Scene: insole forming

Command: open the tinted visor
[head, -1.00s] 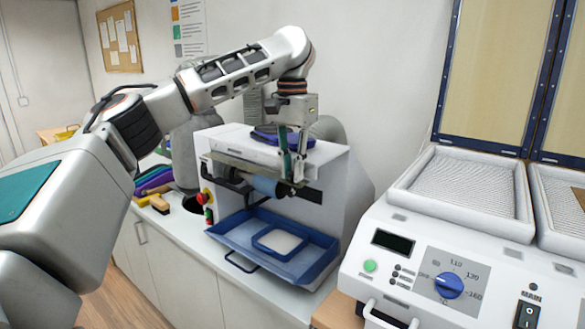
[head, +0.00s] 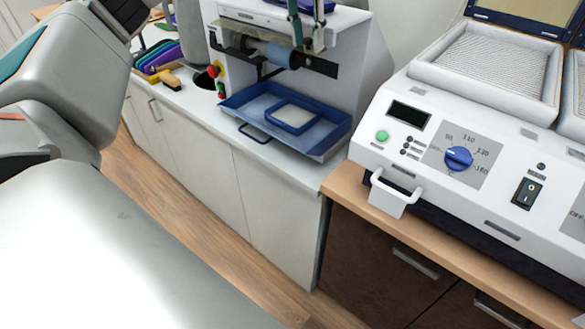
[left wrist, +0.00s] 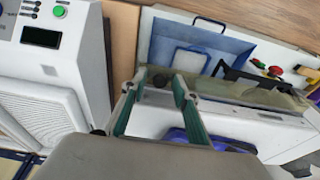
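The white machine (head: 365,60) has a smoky, see-through visor strip (head: 262,33) across its front, above a blue roller (head: 279,54). In the left wrist view the visor (left wrist: 255,98) shows as an olive-tinted strip. My left gripper (head: 307,36) is at the visor's right part, seen from the head. Its teal fingers stand apart in the left wrist view (left wrist: 159,80), with a small dark round part showing between the tips. I cannot tell whether they touch the visor. The top of the left gripper is cut off in the head view. My right gripper is out of view.
A blue tray (head: 232,103) juts out below the roller. Red and green buttons (head: 214,71) sit on the machine's left side. A white heater unit (head: 400,165) with a handle stands close on the right. Brushes (head: 162,82) lie on the counter at left.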

